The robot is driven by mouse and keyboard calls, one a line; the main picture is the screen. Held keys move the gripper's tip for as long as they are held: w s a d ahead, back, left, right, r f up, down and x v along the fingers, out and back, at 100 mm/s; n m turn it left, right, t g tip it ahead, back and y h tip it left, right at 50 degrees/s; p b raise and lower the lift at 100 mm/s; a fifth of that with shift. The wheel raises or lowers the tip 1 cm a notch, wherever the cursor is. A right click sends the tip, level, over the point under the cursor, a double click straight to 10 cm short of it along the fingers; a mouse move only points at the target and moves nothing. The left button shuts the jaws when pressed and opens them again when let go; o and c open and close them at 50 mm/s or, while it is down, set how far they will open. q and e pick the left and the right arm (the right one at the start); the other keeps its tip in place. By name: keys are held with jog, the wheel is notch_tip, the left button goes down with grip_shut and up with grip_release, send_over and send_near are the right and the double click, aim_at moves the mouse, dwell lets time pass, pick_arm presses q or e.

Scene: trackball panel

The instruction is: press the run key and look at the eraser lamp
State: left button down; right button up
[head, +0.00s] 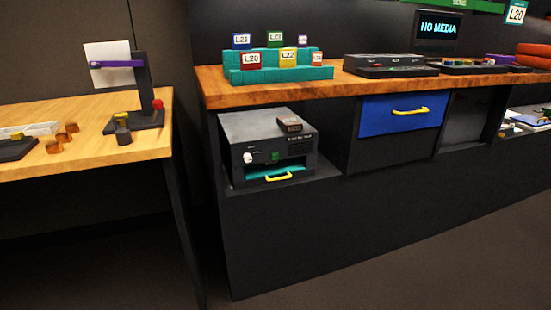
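A dark box-shaped machine (262,128), likely the eraser, sits in the open left bay under the wooden counter. Its front has a white round knob (248,157), a small green square (275,156) and a teal drawer front with a yellow handle (279,176). The labels are too small to read, so I cannot tell whether the green square is the run key or a lamp. No lit lamp is clear on the machine. A small dark brown block (289,124) lies on top of it. Neither of my grippers is in view.
The wooden counter (215,85) holds a teal rack (290,74) of labelled cartridges, a dark panel (390,66) and a "NO MEDIA" screen (439,28). A blue drawer (400,118) is shut. A light table (90,155) stands left. The floor in front is clear.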

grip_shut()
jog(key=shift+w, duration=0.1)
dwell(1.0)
